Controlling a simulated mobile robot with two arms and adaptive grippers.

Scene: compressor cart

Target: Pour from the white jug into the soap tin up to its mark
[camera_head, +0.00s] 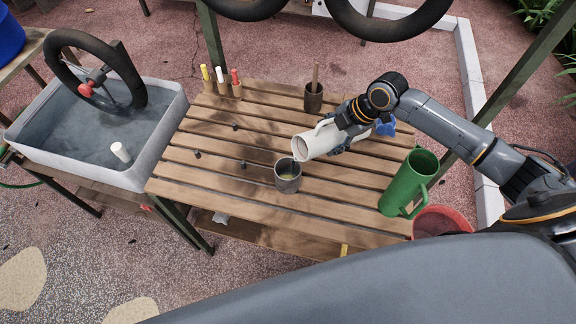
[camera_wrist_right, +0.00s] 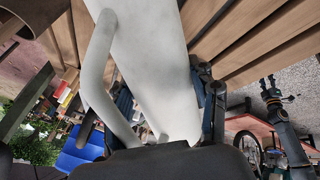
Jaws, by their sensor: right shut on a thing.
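The white jug (camera_head: 318,139) is tilted far over, its mouth pointing left and down above the slatted table. My right gripper (camera_head: 340,140) is shut on the jug's body. In the right wrist view the white jug (camera_wrist_right: 150,60) fills the middle, with its handle on the left and dark fingers on its sides. The soap tin (camera_head: 288,178) is a grey metal cup standing upright just below and left of the jug's mouth. No stream is clearly visible. My left gripper is not in view.
A green jug (camera_head: 408,183) stands at the table's right, near a red bucket (camera_head: 442,220). A dark pot with a stick (camera_head: 313,97) and several coloured markers (camera_head: 221,84) stand at the back. A water basin (camera_head: 98,135) is left. Small dark bits lie on the slats.

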